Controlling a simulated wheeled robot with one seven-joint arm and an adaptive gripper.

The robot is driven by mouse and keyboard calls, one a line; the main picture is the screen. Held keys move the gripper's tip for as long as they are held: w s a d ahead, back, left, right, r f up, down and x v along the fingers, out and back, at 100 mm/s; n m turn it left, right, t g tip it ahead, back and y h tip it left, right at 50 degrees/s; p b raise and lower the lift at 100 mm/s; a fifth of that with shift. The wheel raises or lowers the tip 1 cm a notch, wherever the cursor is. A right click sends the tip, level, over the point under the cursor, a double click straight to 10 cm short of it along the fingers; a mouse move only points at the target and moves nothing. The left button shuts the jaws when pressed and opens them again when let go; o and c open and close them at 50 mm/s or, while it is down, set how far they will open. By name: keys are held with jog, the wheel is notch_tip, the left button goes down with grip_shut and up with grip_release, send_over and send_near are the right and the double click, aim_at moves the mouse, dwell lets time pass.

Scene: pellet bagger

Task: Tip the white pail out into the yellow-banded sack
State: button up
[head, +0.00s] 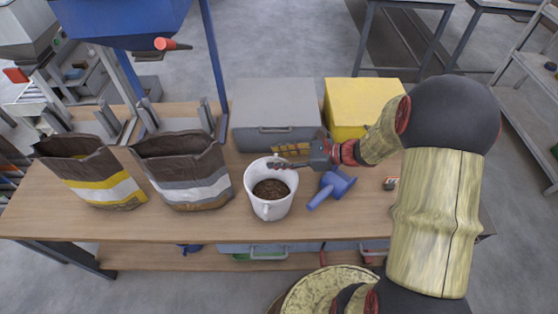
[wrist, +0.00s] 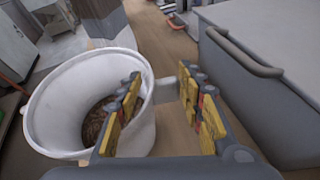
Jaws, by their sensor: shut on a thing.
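The white pail (head: 281,208) stands upright on the wooden bench with dark brown pellets (head: 270,189) low inside it. It also shows in the wrist view (wrist: 60,125). My gripper (head: 278,163) comes in from the right at the pail's far rim. It is shut on the pail's white handle (wrist: 166,91), which shows between the yellow-padded fingers. The yellow-banded sack (head: 110,189) stands open-topped at the left of the bench. Its inside is mostly hidden.
A grey-banded sack (head: 190,190) stands between the pail and the yellow-banded sack. A grey box (head: 275,105) and a yellow box (head: 360,100) stand behind the pail. A blue scoop (head: 331,188) lies to its right. The bench's front edge is close.

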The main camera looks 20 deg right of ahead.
jog(key=shift+f, duration=0.3)
jog(key=shift+f, duration=0.15)
jog(key=o, duration=1.3)
jog(key=shift+d+b, duration=0.1)
jog(key=shift+b, duration=0.35)
jog(key=w+p+v, duration=0.1)
jog(key=p+v, duration=0.4)
jog(key=v, duration=0.6)
jog(key=s+a+r+n+g+h, duration=0.55)
jog(key=s+a+r+n, duration=0.35)
jog(key=n, duration=0.4)
jog(key=s+r+n+t+h, duration=0.1)
jog(key=s+r+n+h, duration=0.1)
jog(key=r+n, duration=0.1)
jog(key=s+r+n+t+h, duration=0.1)
jog(key=s+r+n+h, duration=0.1)
jog(key=n, duration=0.3)
jog(key=s+r+n+t+h, duration=0.1)
jog(key=s+r+n+h, duration=0.1)
jog(key=r+n, duration=0.3)
jog(key=shift+s+d+t, duration=0.2)
jog(key=shift+s+t, duration=0.15)
jog(key=shift+s, duration=0.5)
